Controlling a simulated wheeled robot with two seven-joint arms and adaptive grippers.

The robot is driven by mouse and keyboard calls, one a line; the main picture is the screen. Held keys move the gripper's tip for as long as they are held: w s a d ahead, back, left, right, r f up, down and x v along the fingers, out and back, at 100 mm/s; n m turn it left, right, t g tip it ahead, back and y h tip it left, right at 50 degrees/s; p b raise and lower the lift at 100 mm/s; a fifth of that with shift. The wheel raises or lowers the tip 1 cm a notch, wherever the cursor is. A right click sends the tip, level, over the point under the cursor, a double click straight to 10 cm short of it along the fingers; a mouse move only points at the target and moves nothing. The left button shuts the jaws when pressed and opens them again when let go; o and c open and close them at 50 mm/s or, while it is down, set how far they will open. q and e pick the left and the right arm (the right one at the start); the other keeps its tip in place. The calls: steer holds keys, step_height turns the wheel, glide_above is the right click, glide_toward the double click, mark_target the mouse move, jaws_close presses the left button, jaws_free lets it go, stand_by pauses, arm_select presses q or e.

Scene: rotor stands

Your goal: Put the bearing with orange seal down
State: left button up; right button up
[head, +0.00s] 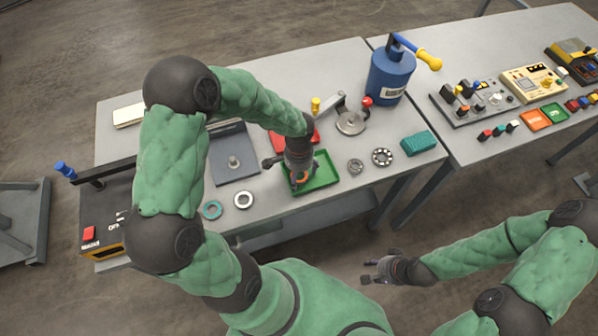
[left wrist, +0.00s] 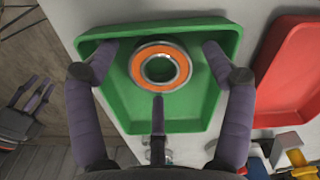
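The bearing with orange seal (left wrist: 136,68) is a steel ring with an orange band and an open centre. It lies in the green tray (left wrist: 190,125), towards its upper edge in the left wrist view. In the head view the bearing (head: 301,178) is mostly hidden under my left gripper (head: 289,174), which points down over the green tray (head: 325,180). The left gripper's fingers are spread around the bearing, with visible gaps on both sides. My right gripper (head: 375,269) is empty, fingers spread, off the table's front edge.
A red tray (left wrist: 300,75) lies beside the green one. Bearings lie nearby: a teal-sealed ring (head: 212,210), a pale ring (head: 243,200) and a dark one (head: 382,157). A blue canister (head: 389,75) and a lever fixture (head: 350,122) stand behind. A teal block (head: 419,143) is at right.

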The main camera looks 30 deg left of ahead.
arm_select(q)
steer(key=shift+r, duration=0.1)
steer(key=shift+r+p, duration=0.3)
steer(key=shift+r, duration=0.05)
step_height(320, 180, up, 11)
steer(key=p, duration=0.2)
steer(key=shift+r, duration=0.2)
